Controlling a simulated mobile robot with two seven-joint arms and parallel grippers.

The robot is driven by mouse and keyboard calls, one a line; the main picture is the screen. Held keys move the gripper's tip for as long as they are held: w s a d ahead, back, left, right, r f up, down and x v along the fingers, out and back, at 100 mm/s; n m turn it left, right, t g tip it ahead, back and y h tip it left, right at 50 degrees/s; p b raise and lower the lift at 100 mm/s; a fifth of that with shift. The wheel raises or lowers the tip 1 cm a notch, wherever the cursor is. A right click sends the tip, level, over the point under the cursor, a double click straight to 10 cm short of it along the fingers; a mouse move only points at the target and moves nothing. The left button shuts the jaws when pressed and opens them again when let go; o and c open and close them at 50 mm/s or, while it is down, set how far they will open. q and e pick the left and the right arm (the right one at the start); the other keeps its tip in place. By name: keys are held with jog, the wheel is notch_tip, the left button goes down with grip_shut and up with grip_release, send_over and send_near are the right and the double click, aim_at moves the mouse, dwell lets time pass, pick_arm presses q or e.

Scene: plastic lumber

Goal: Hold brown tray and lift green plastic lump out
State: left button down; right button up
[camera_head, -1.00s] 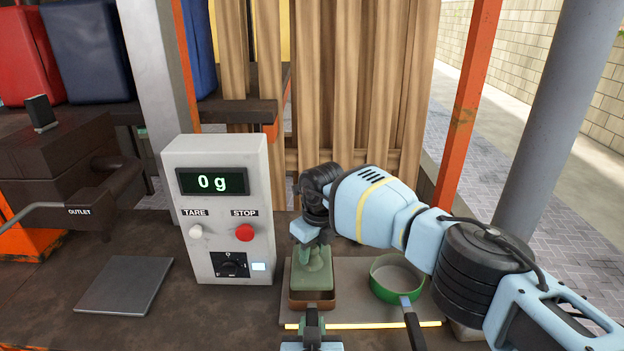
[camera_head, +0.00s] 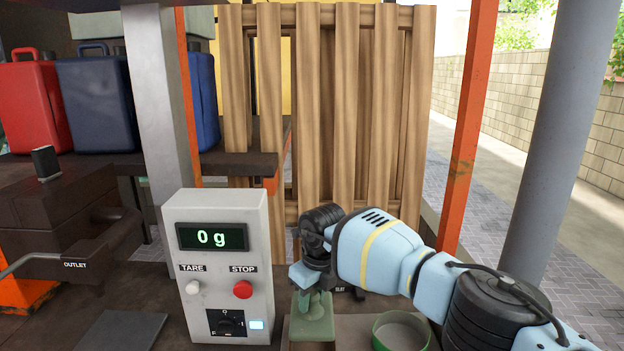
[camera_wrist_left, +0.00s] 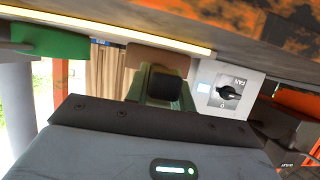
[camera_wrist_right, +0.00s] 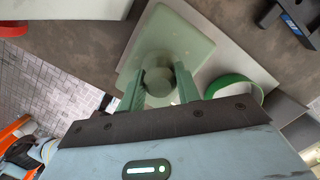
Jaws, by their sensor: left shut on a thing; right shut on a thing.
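The green plastic lump (camera_head: 312,318) has a broad square base and a narrower grip on top. It stands at the bottom edge of the head view. My right gripper (camera_head: 308,292) is shut on its grip from above. The right wrist view shows the fingers (camera_wrist_right: 158,88) on both sides of the lump's round knob, with the pale green base (camera_wrist_right: 190,50) below. In the left wrist view my left gripper (camera_wrist_left: 163,88) is shut on the dark handle of the brown tray (camera_wrist_left: 158,57).
A scale box (camera_head: 218,265) reading 0 g stands left of the lump. A green round pan (camera_head: 400,332) lies close on the right. A dark flat plate (camera_head: 120,332) lies at lower left. A wooden slat screen (camera_head: 345,120) stands behind.

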pick_arm(q)
jog(key=c, duration=1.1)
grip_release()
jog(key=shift+s, duration=0.1)
